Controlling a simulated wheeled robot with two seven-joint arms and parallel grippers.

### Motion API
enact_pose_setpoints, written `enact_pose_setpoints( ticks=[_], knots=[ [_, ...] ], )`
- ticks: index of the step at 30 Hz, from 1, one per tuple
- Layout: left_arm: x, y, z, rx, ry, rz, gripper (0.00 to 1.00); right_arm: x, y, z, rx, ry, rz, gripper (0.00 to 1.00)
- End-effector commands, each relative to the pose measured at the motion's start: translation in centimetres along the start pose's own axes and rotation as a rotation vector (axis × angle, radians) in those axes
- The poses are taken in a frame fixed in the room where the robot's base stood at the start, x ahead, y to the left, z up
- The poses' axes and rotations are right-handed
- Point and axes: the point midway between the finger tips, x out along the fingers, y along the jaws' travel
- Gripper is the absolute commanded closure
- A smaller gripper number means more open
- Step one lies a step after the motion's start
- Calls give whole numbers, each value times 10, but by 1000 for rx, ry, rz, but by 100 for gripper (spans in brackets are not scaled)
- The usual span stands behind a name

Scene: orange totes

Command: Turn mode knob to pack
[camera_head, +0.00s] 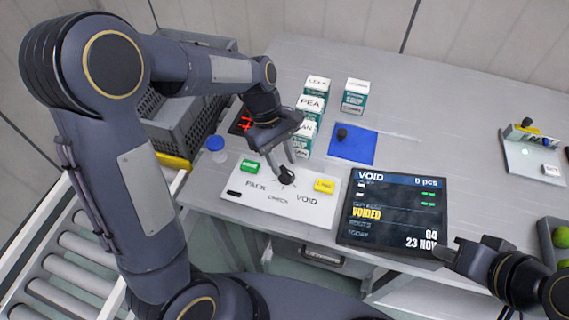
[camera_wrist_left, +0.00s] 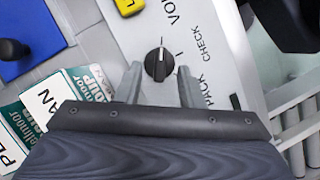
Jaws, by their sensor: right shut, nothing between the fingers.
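The black mode knob (camera_head: 287,175) sits on a white panel (camera_head: 235,211) with the labels PACK, CHECK and VOID. In the left wrist view the knob (camera_wrist_left: 158,65) has a white pointer line that points toward the VOID side, away from PACK (camera_wrist_left: 193,90). My left gripper (camera_head: 281,165) is open just above the knob. In the left wrist view its fingertips (camera_wrist_left: 158,80) stand on either side of the knob's near edge; I cannot tell whether they touch it. My right gripper (camera_head: 447,253) is shut and empty at the lower right, beside the screen.
The panel also has a green button (camera_head: 250,167) and a yellow button (camera_head: 324,186). A screen (camera_head: 393,211) reads VOID and VOIDED. Several labelled cartons (camera_head: 310,104) stand behind the knob. A blue mat (camera_head: 353,146) with a black-handled stamp lies behind the panel. A roller conveyor (camera_head: 70,265) is at left.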

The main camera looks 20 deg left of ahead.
Motion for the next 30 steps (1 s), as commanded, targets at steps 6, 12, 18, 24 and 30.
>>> enact_pose_setpoints(
  ticks=[6, 12, 18, 24, 30],
  knots=[
    [19, 0, 0, 0, -1, 0, 65, 0, 0, 0, 0, 0, 0, 100],
    [20, 0, 0, 0, 0, 2, 65, 0, 0, 0, 0, 0, 0, 100],
    [20, 0, 0, 0, 0, 2, 82, 0, 0, 0, 0, 0, 0, 100],
    [20, 0, 0, 0, 0, 1, 100, 0, 0, 0, 0, 0, 0, 100],
    [19, 0, 0, 9, 0, -3, 100, 0, 0, 0, 0, 0, 0, 100]
  ],
)
